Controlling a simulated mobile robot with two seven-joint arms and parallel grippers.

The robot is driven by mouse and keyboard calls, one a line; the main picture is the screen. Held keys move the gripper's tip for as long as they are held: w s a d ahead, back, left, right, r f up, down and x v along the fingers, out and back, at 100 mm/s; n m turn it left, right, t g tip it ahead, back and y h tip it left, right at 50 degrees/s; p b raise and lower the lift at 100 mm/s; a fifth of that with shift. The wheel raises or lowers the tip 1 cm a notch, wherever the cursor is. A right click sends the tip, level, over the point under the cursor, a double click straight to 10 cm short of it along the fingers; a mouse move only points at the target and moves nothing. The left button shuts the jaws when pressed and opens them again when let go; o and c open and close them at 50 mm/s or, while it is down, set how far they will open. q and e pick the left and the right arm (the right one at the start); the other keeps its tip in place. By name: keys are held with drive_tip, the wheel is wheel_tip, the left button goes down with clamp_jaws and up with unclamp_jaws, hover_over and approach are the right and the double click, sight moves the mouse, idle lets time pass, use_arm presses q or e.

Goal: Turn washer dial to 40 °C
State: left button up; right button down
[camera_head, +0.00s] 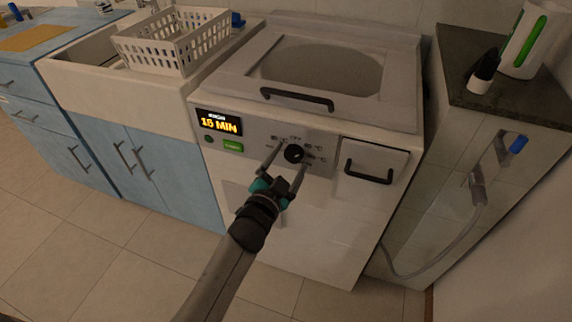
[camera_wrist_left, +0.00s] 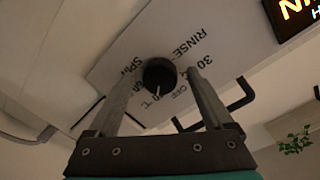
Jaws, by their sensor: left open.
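The washer dial (camera_head: 293,154) is a round black knob on the washer's grey front panel, with printed labels around it. In the left wrist view the dial (camera_wrist_left: 159,76) has a pale pointer mark toward the picture's bottom, near a "°C" label; the exact setting is partly hidden. My left gripper (camera_head: 290,161) is open, with one finger on each side of the dial. In the left wrist view the fingers (camera_wrist_left: 163,78) stand apart, with visible gaps to the knob. My right gripper is not in view.
The washer (camera_head: 300,215) has a lit display (camera_head: 219,123) reading "15 MIN", a green button (camera_head: 232,146), a lid handle (camera_head: 297,99) above and a drawer handle (camera_head: 369,172) right of the dial. A sink with a white basket (camera_head: 175,42) is left; a dark-topped counter (camera_head: 460,75) is right.

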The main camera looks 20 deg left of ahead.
use_arm(q)
drive_tip(key=shift+s, duration=0.5)
drive_tip(key=s+a+p, duration=0.1)
drive_tip(key=s+p, duration=0.2)
drive_tip(key=s, duration=1.1)
drive_tip(key=shift+r, duration=0.35)
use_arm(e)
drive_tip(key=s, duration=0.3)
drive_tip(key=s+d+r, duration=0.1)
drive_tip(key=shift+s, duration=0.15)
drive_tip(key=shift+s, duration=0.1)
